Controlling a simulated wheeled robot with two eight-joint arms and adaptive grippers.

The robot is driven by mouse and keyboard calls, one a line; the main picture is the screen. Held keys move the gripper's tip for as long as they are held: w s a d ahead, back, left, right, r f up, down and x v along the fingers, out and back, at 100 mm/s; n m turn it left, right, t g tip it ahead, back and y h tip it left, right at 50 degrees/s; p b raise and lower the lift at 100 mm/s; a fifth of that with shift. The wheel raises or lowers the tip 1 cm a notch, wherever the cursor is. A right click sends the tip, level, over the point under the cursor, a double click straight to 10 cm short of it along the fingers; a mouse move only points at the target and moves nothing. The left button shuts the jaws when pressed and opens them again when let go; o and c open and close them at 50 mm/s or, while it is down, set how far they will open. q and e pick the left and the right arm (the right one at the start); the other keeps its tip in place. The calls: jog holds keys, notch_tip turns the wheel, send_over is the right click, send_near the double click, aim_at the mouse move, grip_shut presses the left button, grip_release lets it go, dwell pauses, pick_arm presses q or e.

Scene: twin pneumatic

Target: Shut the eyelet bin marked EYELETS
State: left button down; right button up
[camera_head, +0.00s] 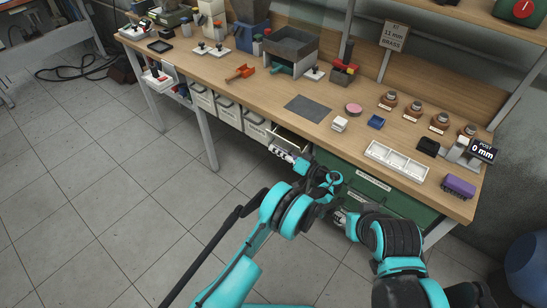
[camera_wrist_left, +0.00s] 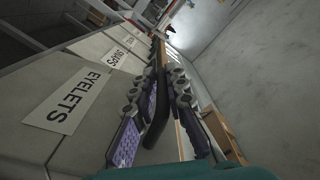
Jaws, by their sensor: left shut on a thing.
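The bin marked EYELETS (camera_wrist_left: 40,125) shows its pale front and white label at the left of the left wrist view. In the head view the rightmost pale bin (camera_head: 294,137) under the bench stands pulled out, its inside partly visible. My left gripper (camera_head: 282,152) is at that bin's front. In the wrist view its purple-padded fingers are shut on a dark bar-shaped handle (camera_wrist_left: 157,110) beside the EYELETS label. Where the handle joins the bin is hidden. My right gripper (camera_head: 341,216) is mostly hidden behind my right arm, low in front of the green cabinet.
A row of pale bins (camera_head: 228,110) runs left under the workbench (camera_head: 231,84); a SNAPS bin (camera_wrist_left: 115,55) neighbours EYELETS. A green drawer cabinet (camera_head: 376,187) stands close on the right. A white divided tray (camera_head: 397,161) lies on the bench above. The floor left of the arms is clear.

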pick_arm(q)
jog(key=shift+w+d+r+m, duration=0.5)
jog(key=shift+w+r+m, duration=0.05)
jog(key=shift+w+m, duration=0.15)
jog(key=c, duration=1.6)
grip_release()
